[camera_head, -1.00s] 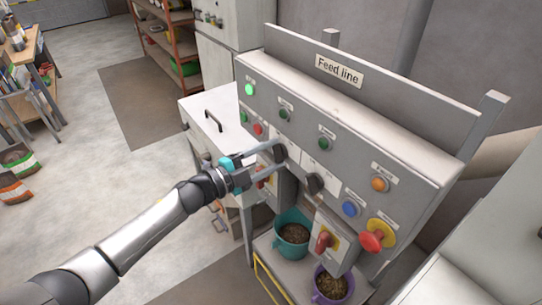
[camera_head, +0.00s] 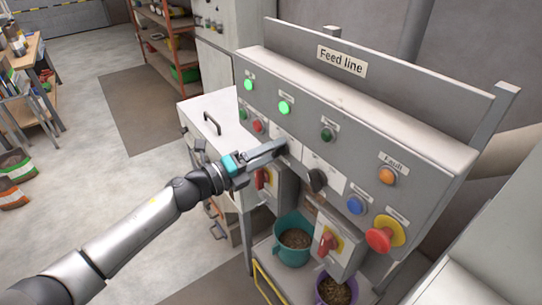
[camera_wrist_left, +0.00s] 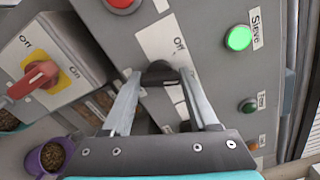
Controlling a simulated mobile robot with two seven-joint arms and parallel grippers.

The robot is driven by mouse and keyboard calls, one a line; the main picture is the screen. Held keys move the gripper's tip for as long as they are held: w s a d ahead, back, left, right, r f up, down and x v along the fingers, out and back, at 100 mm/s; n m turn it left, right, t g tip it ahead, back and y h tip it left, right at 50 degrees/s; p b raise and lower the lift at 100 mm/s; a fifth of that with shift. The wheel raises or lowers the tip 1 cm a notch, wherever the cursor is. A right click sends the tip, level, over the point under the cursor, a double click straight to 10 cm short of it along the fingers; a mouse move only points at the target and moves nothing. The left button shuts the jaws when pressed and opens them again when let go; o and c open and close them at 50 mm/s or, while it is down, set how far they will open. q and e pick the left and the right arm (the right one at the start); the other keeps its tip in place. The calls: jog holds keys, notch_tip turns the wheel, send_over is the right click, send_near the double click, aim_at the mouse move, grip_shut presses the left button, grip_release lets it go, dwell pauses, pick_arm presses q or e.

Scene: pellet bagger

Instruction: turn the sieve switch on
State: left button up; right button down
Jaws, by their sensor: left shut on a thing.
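The sieve switch is a black rotary knob (camera_wrist_left: 158,73) on a white plate marked "Off" in the left wrist view. My left gripper (camera_wrist_left: 160,80) is shut on it, with a finger on either side. In the head view my left gripper (camera_head: 280,147) reaches the panel from the left, and its fingers mostly hide the knob. The sieve lamp (camera_wrist_left: 239,38) glows green beside the "Sieve" label. It also glows in the head view (camera_head: 285,108), above the knob. My right gripper is not in view.
The grey "Feed line" panel (camera_head: 400,135) also carries a second black knob (camera_head: 317,180), a blue button (camera_head: 355,205), an orange fault lamp (camera_head: 387,175) and a red mushroom button (camera_head: 379,239). A red-handled switch (camera_head: 326,243) and buckets sit below. Open floor lies left.

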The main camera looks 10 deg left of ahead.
pick_arm(q)
jog(key=shift+m+b, duration=0.3)
jog(key=shift+m, duration=0.6)
jog(key=o, duration=1.4)
jog(key=shift+b+v, duration=1.6)
jog(key=shift+v, duration=6.05)
